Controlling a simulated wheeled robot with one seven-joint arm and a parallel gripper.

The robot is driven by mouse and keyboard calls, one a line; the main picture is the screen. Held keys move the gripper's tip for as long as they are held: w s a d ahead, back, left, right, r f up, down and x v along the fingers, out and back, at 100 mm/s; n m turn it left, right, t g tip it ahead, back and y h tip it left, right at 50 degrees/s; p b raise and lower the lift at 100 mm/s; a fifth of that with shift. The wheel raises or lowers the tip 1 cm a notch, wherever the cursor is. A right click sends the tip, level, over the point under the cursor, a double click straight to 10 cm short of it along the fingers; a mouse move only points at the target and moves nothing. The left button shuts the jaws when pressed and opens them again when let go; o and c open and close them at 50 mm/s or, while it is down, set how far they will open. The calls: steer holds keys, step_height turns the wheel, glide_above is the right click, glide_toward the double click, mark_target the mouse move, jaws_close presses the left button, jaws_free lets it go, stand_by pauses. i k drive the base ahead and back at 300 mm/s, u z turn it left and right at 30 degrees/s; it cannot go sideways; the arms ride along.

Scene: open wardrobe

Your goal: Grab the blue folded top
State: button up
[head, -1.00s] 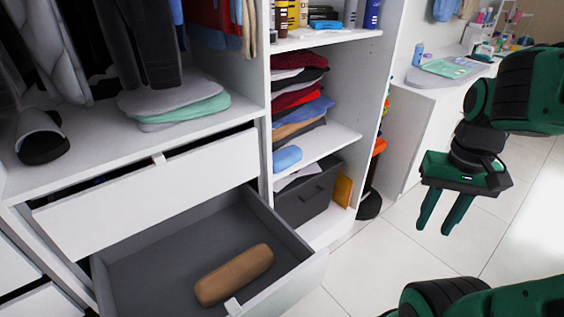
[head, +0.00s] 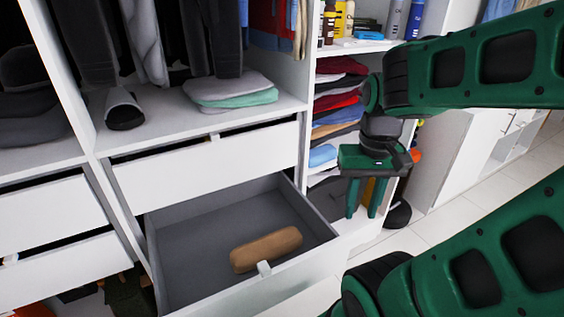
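A blue folded top (head: 336,117) lies in a stack of folded clothes on the middle shelf of the narrow shelf unit. Dark red and dark grey pieces lie above it, and tan and dark pieces below. A lighter blue folded or rolled piece (head: 322,155) sits lower, at the front of the shelf beneath the stack. My gripper (head: 363,200) points down in front of the shelf unit, below and to the right of the stack in the picture. My arm hides the stack's right side.
A grey drawer (head: 180,262) stands open at the lower middle with a brown roll (head: 265,249) inside. My arm fills the right side. White floor (head: 440,222) shows at right.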

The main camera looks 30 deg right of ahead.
mark_target(319, 156)
steer(key=u, duration=2.25)
steer(key=k, duration=1.65)
steer(key=z, duration=1.95)
steer(key=i, duration=0.85)
steer(key=z, duration=0.1)
